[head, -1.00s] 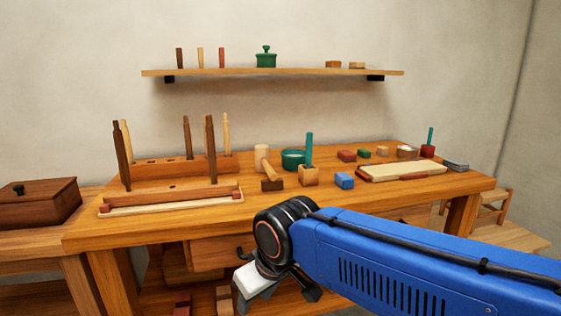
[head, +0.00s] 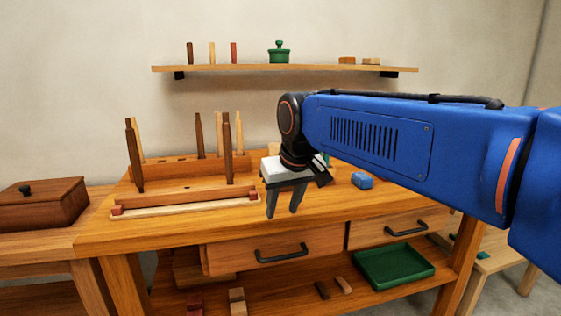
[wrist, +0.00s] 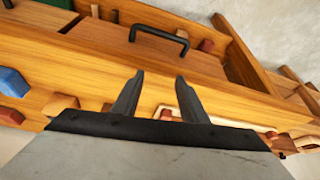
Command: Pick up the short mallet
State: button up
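Two mallets stood on the bench in the earlier head view, one with a pale handle and dark head, one with a teal handle and light wooden head. I cannot tell which is the short one. My arm now hides most of both in the head view. A light wooden block that looks like a mallet head (wrist: 62,104) shows partly behind my gripper's body in the wrist view. My gripper (head: 282,213) is open and empty, in front of the bench top, fingers pointing down. In the wrist view its fingers (wrist: 159,76) are apart with nothing between them.
A blue block (head: 362,180) lies right of my gripper; it also shows in the wrist view (wrist: 12,82). A wooden rack (head: 178,172) with upright tools stands left. A drawer (head: 272,249) and a green tray (head: 393,265) are below. A shelf (head: 280,67) hangs above.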

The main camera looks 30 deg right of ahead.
jog(key=w+d+r+m, duration=0.1)
jog(key=w+d+r, duration=0.35)
jog(key=w, duration=0.25)
jog(key=w+d+r+h, duration=0.1)
jog(key=w+d+r, duration=0.3)
jog(key=w+r, duration=0.25)
jog(key=w+d+r+m, duration=0.1)
jog(key=w+d+r, duration=0.35)
jog(key=w, duration=0.35)
jog(key=x, duration=1.1)
jog(key=s+x, duration=0.1)
jog(key=x, duration=0.5)
jog(key=shift+w+f, duration=0.1)
jog(key=shift+f, duration=0.15)
jog(key=shift+c, duration=0.6)
grip_shut()
